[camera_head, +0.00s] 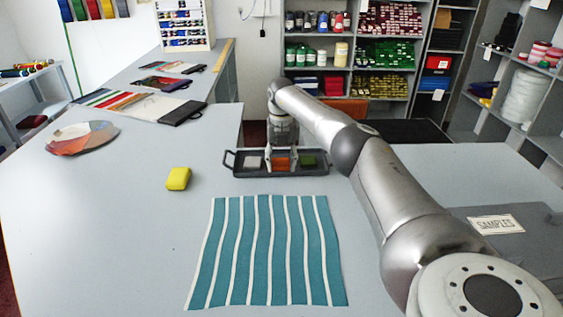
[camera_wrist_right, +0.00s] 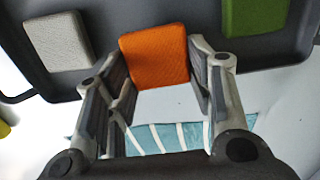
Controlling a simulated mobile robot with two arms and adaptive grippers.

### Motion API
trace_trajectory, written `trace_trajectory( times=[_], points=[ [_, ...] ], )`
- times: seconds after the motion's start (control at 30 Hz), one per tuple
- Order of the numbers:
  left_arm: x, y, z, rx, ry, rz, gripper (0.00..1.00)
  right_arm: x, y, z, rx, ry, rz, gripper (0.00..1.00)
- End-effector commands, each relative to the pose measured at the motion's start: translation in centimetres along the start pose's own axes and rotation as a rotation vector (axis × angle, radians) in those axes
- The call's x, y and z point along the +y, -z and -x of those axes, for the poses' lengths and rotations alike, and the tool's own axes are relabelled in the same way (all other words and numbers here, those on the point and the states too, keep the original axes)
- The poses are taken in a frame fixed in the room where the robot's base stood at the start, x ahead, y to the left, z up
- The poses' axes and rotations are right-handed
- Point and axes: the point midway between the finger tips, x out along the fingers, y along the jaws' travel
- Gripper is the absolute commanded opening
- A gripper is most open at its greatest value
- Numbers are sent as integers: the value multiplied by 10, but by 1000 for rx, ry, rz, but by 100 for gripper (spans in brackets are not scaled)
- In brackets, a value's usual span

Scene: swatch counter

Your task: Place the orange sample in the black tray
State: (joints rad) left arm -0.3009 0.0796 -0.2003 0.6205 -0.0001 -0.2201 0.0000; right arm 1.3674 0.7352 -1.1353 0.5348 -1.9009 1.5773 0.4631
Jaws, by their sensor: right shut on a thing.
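The black tray (camera_head: 280,174) stands on the counter beyond the striped cloth. The orange sample (camera_head: 281,164) shows at the middle of the tray, between a white sample (camera_head: 253,162) and a green sample (camera_head: 308,160). My right gripper (camera_head: 282,163) reaches down over the tray and is shut on the orange sample. In the right wrist view, the orange sample (camera_wrist_right: 155,56) sits between the two fingers (camera_wrist_right: 158,80) and overlaps the tray's edge (camera_wrist_right: 100,25). I cannot tell whether it touches the tray floor. My left gripper is not in view.
A teal-and-white striped cloth (camera_head: 265,250) lies in front. A round colour fan (camera_head: 82,138) lies at the left. A grey case marked SAMPLES (camera_head: 530,250) is at the right. The counter's left front is clear.

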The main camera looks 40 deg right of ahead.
Motion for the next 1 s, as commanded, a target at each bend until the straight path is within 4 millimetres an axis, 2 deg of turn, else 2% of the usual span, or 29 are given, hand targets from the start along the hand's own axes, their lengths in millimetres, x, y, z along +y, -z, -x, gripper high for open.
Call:
trace_trajectory(
  times=[0.03,0.13,0.2,0.37,0.4,0.5,1.0],
  points=[
    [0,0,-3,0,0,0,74,-1,5,-15,18,13,-1,34],
    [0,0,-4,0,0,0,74,-1,5,-19,18,13,-1,36],
    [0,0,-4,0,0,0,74,-1,6,-21,19,13,0,31],
    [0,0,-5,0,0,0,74,0,6,-24,19,12,1,30],
    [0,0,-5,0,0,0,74,0,6,-24,20,12,1,57],
    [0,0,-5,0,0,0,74,0,6,-24,19,13,1,70],
    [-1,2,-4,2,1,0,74,-2,4,-20,14,12,-1,70]
  ],
)
